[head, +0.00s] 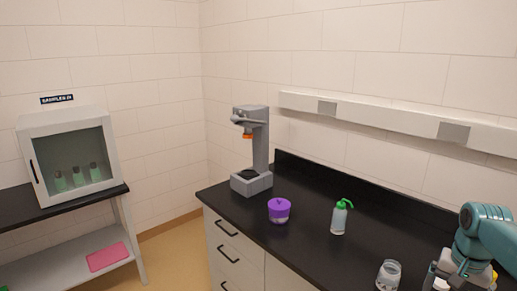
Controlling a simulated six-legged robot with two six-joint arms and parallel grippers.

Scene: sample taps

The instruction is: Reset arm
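My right arm comes in at the lower right edge, with teal links. Its gripper (452,272) is at the bottom right over the black bench, partly cut off by the frame. Its fingers are too small and overlapped to tell whether they are open or shut. A clear glass jar (389,275) stands on the bench just left of this gripper, apart from it in the picture. My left arm and gripper are not in view.
The black bench (310,225) holds a grey device (252,182), a purple-lidded container (279,210) and a green-topped squeeze bottle (339,218). A small yellow object shows beside my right arm. At left, a glass-fronted cabinet (38,188) holds several green-labelled bottles; a pink mat (107,257) lies below.

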